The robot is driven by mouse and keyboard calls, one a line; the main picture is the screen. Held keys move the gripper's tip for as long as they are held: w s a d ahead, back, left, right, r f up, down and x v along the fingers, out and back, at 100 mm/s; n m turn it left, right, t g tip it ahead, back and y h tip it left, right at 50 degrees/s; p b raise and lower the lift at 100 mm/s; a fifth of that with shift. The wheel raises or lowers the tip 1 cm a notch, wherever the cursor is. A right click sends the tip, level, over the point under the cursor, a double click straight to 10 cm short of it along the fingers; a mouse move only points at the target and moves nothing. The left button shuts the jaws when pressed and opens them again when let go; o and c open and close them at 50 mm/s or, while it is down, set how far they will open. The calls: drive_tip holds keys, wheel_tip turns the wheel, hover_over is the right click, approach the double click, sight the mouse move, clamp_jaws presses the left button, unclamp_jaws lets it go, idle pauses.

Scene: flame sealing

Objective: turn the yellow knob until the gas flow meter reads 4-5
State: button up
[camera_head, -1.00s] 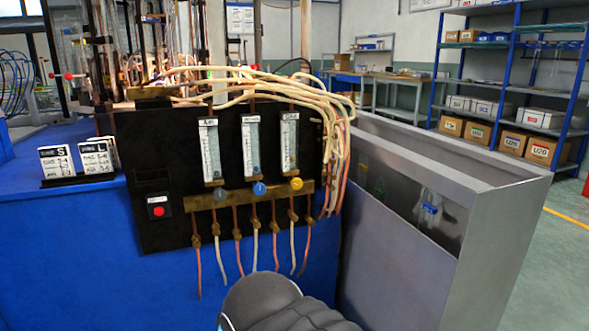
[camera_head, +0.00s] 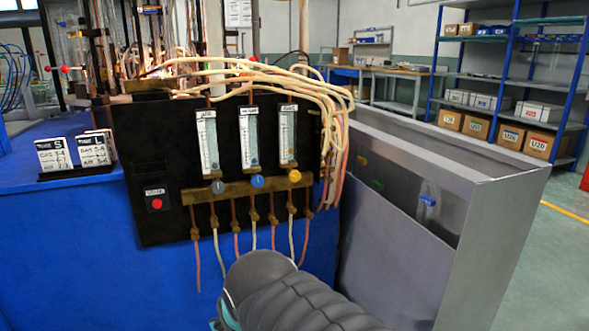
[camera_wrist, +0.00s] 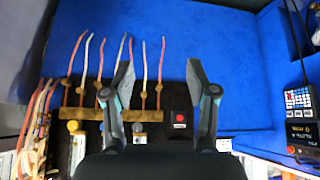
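The yellow knob (camera_head: 294,176) is at the right end of the brass bar on the black panel, below the right-hand flow meter (camera_head: 288,136). The meter is a clear upright tube with a white label; its reading is too small to tell. In the wrist view the yellow knob (camera_wrist: 73,126) is at lower left, outside my gripper's fingers. My gripper (camera_wrist: 160,72) is open and empty, its fingers spread in front of the panel. The head view shows my dark arm at the bottom; the fingertips cannot be made out there.
A blue knob (camera_head: 257,181) and a grey knob (camera_head: 217,187) sit left of the yellow one. A red button (camera_head: 157,203) is at lower left. Hoses hang below the bar and bundle at the panel's right. A grey metal bin (camera_head: 480,230) stands at right.

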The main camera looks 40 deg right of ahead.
drive_tip(key=w+d+r+m+t+h+b, duration=0.1)
drive_tip(key=w+d+r+m+t+h, duration=0.15)
drive_tip(key=w+d, duration=0.45)
drive_tip(key=t+h+b, duration=0.2)
drive_tip(key=t+b, duration=0.2)
drive_tip(key=t, duration=0.4)
approach(296, 176)
drive_tip(key=x, duration=0.9)
drive_tip(key=shift+w+b, duration=0.15)
drive_tip(key=shift+b, duration=0.15)
drive_tip(key=c, duration=1.1)
